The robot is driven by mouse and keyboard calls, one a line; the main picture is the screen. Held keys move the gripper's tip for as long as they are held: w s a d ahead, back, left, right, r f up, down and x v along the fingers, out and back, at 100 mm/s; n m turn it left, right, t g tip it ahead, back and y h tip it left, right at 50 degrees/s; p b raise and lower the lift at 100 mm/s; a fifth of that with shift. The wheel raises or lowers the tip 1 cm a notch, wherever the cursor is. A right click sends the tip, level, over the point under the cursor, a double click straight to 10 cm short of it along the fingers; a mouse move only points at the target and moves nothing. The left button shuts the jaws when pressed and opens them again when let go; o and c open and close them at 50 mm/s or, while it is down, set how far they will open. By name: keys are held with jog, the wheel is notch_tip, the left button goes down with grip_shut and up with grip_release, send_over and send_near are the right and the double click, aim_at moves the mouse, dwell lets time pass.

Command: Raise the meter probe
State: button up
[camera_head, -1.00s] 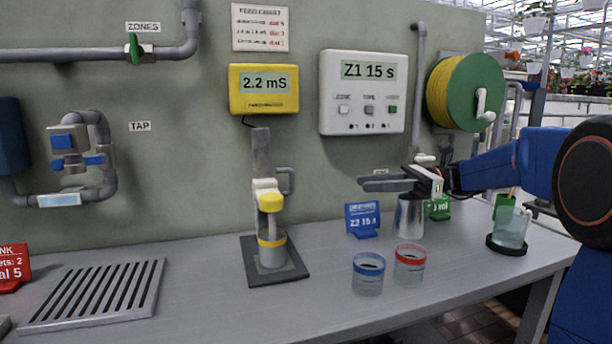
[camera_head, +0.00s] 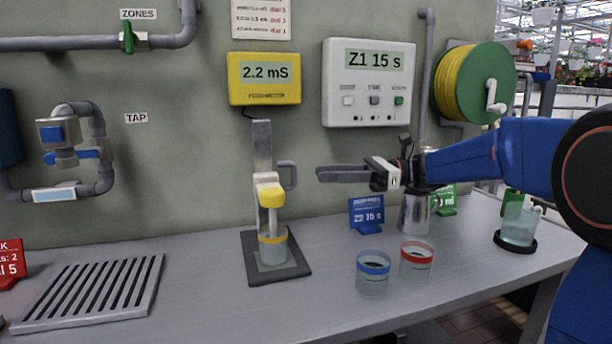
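The meter probe (camera_head: 270,197) has a yellow cap on a white holder, mounted on a grey upright stand with a side handle (camera_head: 288,172). Its lower end is down in a yellow-rimmed cup (camera_head: 273,248) on the dark base plate (camera_head: 298,268). The yellow meter (camera_head: 264,91) on the wall above reads 2.2 mS.
A blue-rimmed cup (camera_head: 373,275) and a red-rimmed cup (camera_head: 416,262) stand at the front right. A metal canister (camera_head: 415,218) and a blue sign (camera_head: 367,215) stand below my arm. A slotted drain (camera_head: 90,290) lies at left. The bench between drain and stand is clear.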

jog(key=shift+s+a, duration=0.15)
jog(key=shift+a, duration=1.35)
jog(key=shift+s+a, duration=0.1)
jog(key=shift+a, duration=1.35)
jog(key=shift+c, duration=0.3)
grip_shut()
notch_tip(320, 180, up, 8)
